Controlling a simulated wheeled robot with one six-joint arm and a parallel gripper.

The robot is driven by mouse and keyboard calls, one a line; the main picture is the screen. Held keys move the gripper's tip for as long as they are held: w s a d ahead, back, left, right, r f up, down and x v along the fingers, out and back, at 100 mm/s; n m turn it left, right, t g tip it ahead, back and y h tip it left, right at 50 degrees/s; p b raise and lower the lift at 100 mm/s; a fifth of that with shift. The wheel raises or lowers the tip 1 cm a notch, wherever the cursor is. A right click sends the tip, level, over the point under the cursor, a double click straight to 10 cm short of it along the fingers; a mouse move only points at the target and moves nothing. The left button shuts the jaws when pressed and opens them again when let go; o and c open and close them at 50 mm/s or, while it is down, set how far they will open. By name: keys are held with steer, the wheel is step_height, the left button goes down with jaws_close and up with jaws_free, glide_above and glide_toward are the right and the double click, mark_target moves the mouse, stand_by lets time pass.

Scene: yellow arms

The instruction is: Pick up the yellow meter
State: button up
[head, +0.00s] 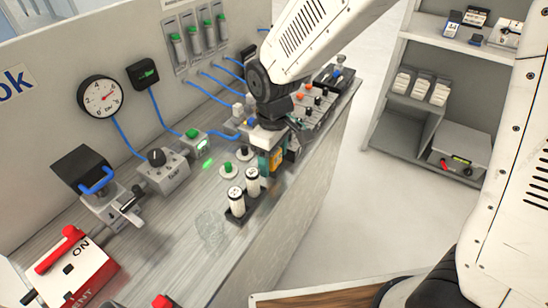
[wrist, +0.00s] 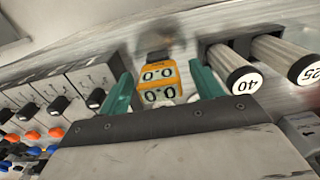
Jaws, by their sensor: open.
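The yellow meter (wrist: 159,81) shows in the wrist view between my gripper's fingers, with two displays reading 0.0. My gripper (wrist: 163,88) is open, with one green finger on each side of the meter and gaps showing beside it. In the head view the meter (head: 272,160) stands on the bench below my gripper (head: 272,140), partly hidden by it.
White cylinders marked 40 (wrist: 242,77) and 25 (wrist: 285,55) stand close beside one finger. A panel with black and orange knobs (wrist: 50,110) is on the other side. A glass beaker (head: 210,227) stands nearer on the bench.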

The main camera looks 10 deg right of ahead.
steer(key=shift+f, duration=0.4)
steer(key=c, duration=1.1)
steer(key=shift+o, duration=0.2)
steer(key=shift+r, duration=0.15)
step_height(320, 180, up, 4)
steer(key=shift+f, duration=0.1)
steer(key=s+a+r, duration=0.1)
steer(key=s+a, duration=0.1)
steer(key=s, duration=1.4)
